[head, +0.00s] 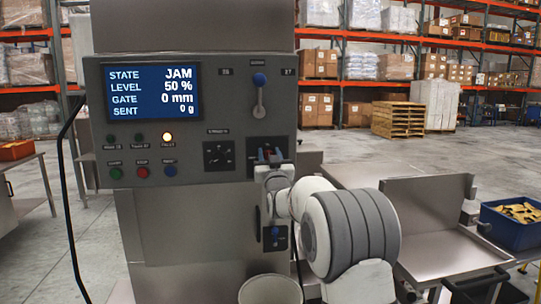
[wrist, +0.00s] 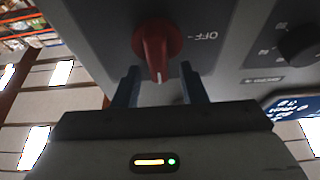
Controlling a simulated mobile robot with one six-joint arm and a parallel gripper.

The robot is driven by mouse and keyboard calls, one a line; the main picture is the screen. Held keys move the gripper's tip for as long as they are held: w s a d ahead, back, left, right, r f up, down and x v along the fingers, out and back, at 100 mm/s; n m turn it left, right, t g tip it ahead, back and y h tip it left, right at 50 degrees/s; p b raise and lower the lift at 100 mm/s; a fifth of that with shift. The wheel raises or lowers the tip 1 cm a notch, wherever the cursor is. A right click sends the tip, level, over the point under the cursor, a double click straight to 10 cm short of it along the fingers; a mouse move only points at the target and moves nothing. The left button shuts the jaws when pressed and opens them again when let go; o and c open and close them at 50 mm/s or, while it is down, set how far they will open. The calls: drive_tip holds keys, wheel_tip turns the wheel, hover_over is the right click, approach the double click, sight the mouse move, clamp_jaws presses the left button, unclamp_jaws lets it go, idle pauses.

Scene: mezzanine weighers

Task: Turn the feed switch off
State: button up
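The feed switch (wrist: 157,45) is a red rotary knob on the grey panel in the wrist view. Its white-marked pointer points down in that view, not at the OFF mark (wrist: 199,36) to its right, which looks upside down. My gripper (wrist: 160,84) is open, with one dark finger on each side of the knob's lower part. I cannot tell whether the fingers touch it. In the head view my gripper (head: 268,157) is at the panel's lower right and hides most of the switch.
The control panel (head: 225,80) has a screen (head: 152,92) reading JAM, level 50 %, gate 0 mm. An amber lamp (head: 167,137) is lit. A lever (head: 260,95), a dark knob (head: 218,155) and several buttons are close by. A white bucket (head: 270,289) stands below.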

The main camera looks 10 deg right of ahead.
drive_tip(key=shift+c, duration=0.4)
drive_tip(key=shift+f, duration=0.1)
clamp_jaws()
